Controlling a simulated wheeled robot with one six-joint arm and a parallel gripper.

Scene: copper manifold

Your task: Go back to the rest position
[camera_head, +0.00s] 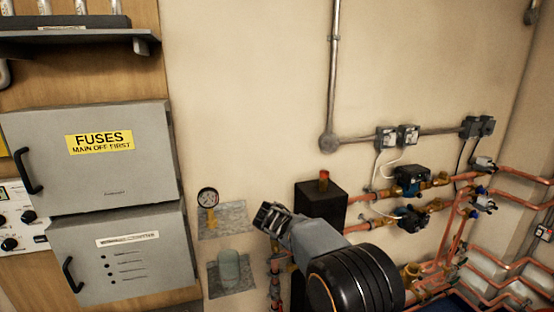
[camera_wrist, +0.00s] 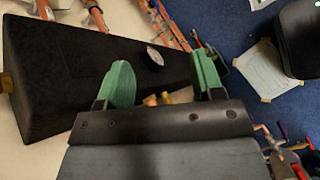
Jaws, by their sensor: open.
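My gripper (camera_head: 268,217) is in the lower middle of the head view, in front of the beige wall, just left of a black box (camera_head: 321,202). In the wrist view my gripper (camera_wrist: 157,84) shows two green fingers held well apart, with nothing between them in its grip. The black box (camera_wrist: 80,70) fills the left of the wrist view, behind the fingers. Whether a finger touches it I cannot tell.
Copper pipes with valves and pumps (camera_head: 410,190) run along the wall at right. A gauge (camera_head: 208,198) and a grey cylinder (camera_head: 229,265) are left of my gripper. Grey fuse cabinets (camera_head: 95,155) stand further left.

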